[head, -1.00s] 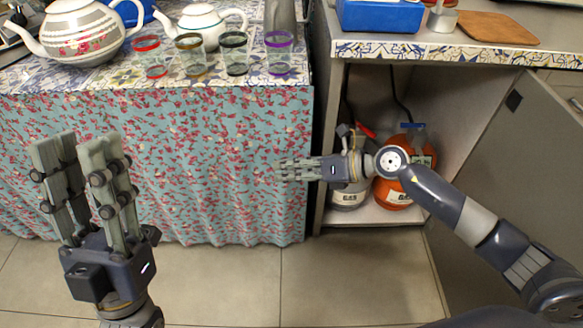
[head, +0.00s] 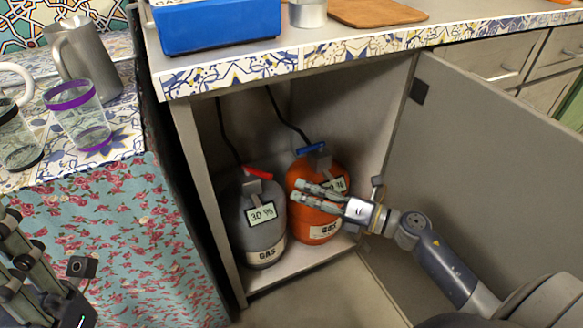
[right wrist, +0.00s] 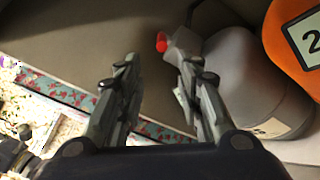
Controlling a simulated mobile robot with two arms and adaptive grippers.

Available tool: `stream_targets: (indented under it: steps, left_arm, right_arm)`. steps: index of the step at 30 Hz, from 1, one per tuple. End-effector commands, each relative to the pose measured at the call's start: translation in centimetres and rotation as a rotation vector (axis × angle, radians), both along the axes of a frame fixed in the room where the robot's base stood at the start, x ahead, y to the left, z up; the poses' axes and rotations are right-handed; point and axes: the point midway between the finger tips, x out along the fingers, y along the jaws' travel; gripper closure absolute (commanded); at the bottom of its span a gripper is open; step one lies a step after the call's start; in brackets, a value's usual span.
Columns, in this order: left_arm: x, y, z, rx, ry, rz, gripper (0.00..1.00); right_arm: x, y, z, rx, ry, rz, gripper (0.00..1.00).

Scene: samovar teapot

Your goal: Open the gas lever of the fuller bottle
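The grey gas bottle (head: 264,240) stands on the cabinet floor with a "30 %" label and a red lever (head: 259,172). The orange gas bottle (head: 308,172) stands to its right with a blue lever (head: 311,148). Its label is partly hidden in the head view; the right wrist view shows a "2" at the label's cut-off edge (right wrist: 307,40). My right gripper (head: 297,191) is open and empty, in front of the orange bottle and below the blue lever. My left gripper (head: 8,232) is cut off at the left edge; its fingers appear apart.
The cabinet door (head: 478,165) stands open at the right. The counter (head: 330,50) overhangs the bottles, and a side panel (head: 205,200) bounds them at left. Black hoses rise behind them. Glasses (head: 78,115) and a metal jug (head: 85,60) stand on the left table.

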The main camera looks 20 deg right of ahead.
Motion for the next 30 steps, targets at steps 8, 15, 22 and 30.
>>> stream_targets:
  steps: [8, 15, 22, 30]
  left_arm:
    - [-0.2, 0.0, 0.0, -0.003, -0.024, 0.0, 0.67]
    - [-0.1, -0.1, 0.3, 0.0, -0.046, 0.001, 0.67]
    - [-0.1, -0.1, 0.5, 0.002, -0.061, 0.002, 0.67]
    - [-0.1, -0.2, 0.7, 0.002, -0.07, 0.002, 0.67]
  right_arm:
    - [1.3, 0.5, -0.2, 0.009, -0.003, -0.018, 0.67]
    - [4.7, 3.3, -0.2, 0.009, -0.004, -0.018, 0.67]
    - [7.2, 5.4, -0.3, 0.009, -0.002, -0.019, 0.67]
    - [8.1, 6.1, -0.3, 0.008, 0.0, -0.02, 0.67]
